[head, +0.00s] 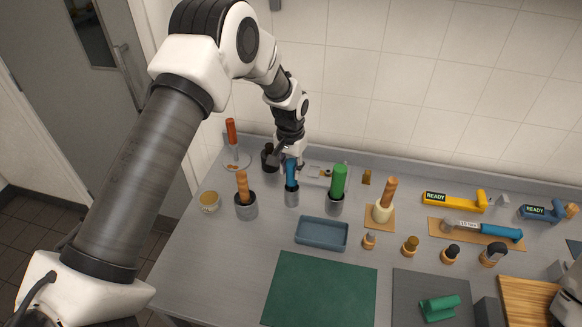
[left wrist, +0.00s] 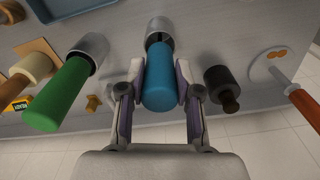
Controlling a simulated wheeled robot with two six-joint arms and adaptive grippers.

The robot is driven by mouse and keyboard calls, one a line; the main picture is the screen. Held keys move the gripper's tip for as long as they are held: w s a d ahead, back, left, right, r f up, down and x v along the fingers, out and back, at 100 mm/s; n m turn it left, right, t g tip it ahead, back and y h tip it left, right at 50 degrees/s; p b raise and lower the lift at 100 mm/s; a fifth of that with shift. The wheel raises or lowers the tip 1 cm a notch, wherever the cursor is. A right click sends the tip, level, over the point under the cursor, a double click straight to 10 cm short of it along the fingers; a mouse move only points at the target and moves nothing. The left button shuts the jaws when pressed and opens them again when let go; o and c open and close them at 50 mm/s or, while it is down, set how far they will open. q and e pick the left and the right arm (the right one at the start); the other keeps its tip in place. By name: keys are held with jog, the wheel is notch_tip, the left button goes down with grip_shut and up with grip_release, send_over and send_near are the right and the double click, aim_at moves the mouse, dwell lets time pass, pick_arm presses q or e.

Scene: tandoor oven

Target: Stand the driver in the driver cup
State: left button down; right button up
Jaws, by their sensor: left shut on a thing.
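My left gripper (head: 290,163) is shut on the driver's blue handle (head: 291,173), with one finger on each side of it. The handle stands about upright, its lower end at the mouth of a grey metal cup (head: 292,198). In the left wrist view the blue handle (left wrist: 158,85) lies between the fingers (left wrist: 156,92) and the grey cup (left wrist: 160,27) is right beyond it. The driver's shaft is hidden, and I cannot tell how deep it is in the cup.
A green-handled tool (head: 338,180) and a brown-handled tool (head: 242,187) stand in cups on either side. A black bottle (head: 269,160) is close by at the left. A blue-grey tray (head: 321,234) and green mat (head: 320,290) lie nearer the front.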

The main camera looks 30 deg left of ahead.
pick_arm(q)
jog(key=shift+f, duration=0.25)
jog(key=shift+f+b, duration=0.35)
jog(key=shift+f, duration=0.15)
jog(key=c, duration=0.7)
grip_release()
jog(key=o, duration=0.7)
jog(key=shift+r+p, duration=1.95)
jog(key=shift+r, duration=1.1)
jog(key=shift+s+r, duration=0.1)
jog(key=shift+r, duration=1.35)
